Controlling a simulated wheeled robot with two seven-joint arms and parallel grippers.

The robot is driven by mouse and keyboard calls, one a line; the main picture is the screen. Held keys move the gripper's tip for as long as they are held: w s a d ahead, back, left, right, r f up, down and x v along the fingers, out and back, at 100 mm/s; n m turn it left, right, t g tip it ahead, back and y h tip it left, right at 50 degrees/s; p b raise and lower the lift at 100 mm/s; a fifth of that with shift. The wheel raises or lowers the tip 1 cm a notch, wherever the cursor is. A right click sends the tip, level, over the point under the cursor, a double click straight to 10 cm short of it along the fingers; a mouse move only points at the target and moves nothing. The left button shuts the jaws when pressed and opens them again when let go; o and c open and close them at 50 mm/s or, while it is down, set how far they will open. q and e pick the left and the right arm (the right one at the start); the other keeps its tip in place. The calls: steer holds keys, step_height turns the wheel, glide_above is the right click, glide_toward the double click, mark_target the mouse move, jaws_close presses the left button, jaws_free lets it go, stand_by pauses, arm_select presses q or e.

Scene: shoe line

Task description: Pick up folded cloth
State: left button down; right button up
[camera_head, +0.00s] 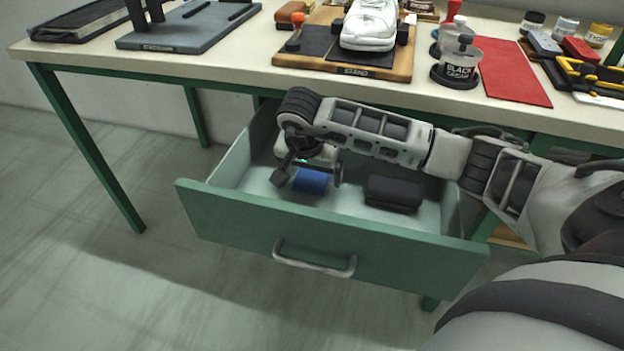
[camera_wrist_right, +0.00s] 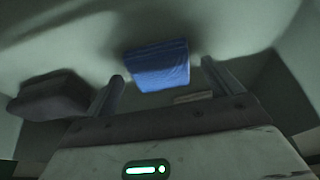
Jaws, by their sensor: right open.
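The folded cloth (camera_head: 312,181) is blue and lies in the open drawer, left of the drawer's middle. My right gripper (camera_head: 308,180) reaches down into the drawer over the cloth, and its jaws are open. In the right wrist view the blue cloth (camera_wrist_right: 158,66) lies ahead of and between the two spread fingers (camera_wrist_right: 162,84), with a gap on both sides. I cannot tell how far the fingertips are above the drawer floor. The arm hides part of the drawer's back. My left gripper is not in view.
The green drawer (camera_head: 330,235) has raised walls around the gripper. A dark block (camera_head: 394,192) lies to the right of the cloth. The workbench top (camera_head: 220,72) overhangs behind, with a white shoe (camera_head: 369,25) on a wooden stand and a red mat (camera_head: 513,75).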

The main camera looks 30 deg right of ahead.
mark_target(312, 177)
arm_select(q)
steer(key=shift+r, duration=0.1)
arm_select(e)
steer(key=c, duration=1.1)
steer(key=shift+o, duration=0.2)
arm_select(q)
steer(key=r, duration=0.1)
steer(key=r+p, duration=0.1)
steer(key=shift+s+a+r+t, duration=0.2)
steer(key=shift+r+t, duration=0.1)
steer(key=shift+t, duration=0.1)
arm_select(e)
step_height(312, 177, up, 10)
